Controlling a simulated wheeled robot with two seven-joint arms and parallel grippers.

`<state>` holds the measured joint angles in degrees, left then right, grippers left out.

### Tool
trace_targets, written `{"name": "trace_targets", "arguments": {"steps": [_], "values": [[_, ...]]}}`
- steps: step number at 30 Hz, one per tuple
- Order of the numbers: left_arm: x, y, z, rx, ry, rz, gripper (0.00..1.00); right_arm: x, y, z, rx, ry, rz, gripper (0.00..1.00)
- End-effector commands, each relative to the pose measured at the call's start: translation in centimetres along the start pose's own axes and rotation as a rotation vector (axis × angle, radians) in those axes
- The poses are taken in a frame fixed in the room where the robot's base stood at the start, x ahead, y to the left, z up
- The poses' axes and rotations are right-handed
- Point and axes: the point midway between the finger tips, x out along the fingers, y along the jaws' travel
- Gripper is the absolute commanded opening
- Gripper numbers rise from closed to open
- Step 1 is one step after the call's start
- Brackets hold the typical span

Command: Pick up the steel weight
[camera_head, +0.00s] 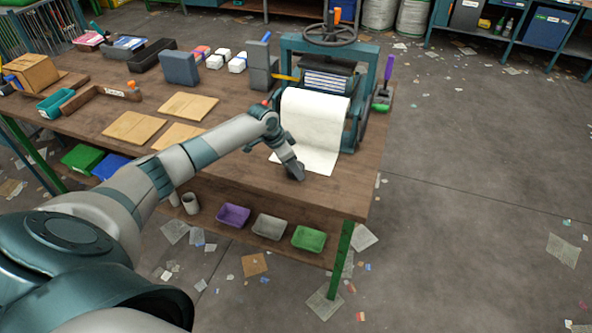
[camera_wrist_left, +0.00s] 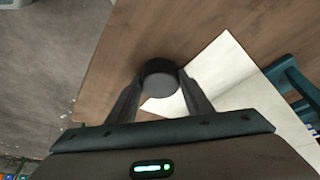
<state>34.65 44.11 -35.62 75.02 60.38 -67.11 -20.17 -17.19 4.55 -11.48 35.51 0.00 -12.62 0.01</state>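The steel weight (camera_wrist_left: 160,84) is a short dark grey cylinder, in the left wrist view at the tips of my left gripper (camera_wrist_left: 160,88). One finger is on each side of it, and the tips look close to or touching its sides; I cannot tell whether they press on it. It is at the edge of the white paper, over the wooden table. In the head view my left gripper (camera_head: 292,172) points down at the front edge of the paper sheet (camera_head: 312,130) and largely hides the weight. My right gripper is not in view.
A press with a handwheel (camera_head: 330,35) stands behind the paper. Wooden boards (camera_head: 188,106), grey blocks and small boxes lie on the table (camera_head: 240,165). Purple, grey and green trays (camera_head: 309,238) sit on the lower shelf. The table's front right corner is clear.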

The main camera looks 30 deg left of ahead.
Motion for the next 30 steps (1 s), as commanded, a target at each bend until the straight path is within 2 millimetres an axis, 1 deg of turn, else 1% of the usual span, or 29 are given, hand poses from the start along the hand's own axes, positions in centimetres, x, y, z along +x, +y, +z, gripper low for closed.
{"name": "trace_targets", "arguments": {"steps": [1, 2, 3, 11, 16, 20, 24, 30], "values": [[0.0, 0.0, 0.0, 0.0, 0.0, 0.0, 0.2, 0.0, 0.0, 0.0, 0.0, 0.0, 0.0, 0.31], [0.0, 0.0, 0.0, 0.0, 0.0, 0.0, 0.13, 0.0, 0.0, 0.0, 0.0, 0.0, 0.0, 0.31], [0.0, 0.0, 0.0, 0.0, 0.0, 0.0, 0.04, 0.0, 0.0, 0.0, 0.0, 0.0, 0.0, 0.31], [-0.2, -0.1, -0.2, 0.0, 0.003, -0.001, 0.03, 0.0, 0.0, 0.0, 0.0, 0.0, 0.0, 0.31], [-0.7, -0.1, -0.4, 0.0, 0.004, -0.002, 0.03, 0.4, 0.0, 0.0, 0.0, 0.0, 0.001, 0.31], [-1.8, -0.2, -0.8, 0.001, 0.005, -0.003, 0.03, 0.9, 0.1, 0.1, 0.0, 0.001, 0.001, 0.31], [-3.7, -0.2, -1.7, 0.003, 0.007, -0.004, 0.03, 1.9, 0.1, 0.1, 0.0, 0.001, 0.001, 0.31], [-5.1, 3.0, -3.0, 0.005, 0.006, 0.0, 0.03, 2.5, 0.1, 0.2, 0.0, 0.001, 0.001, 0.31]]}}
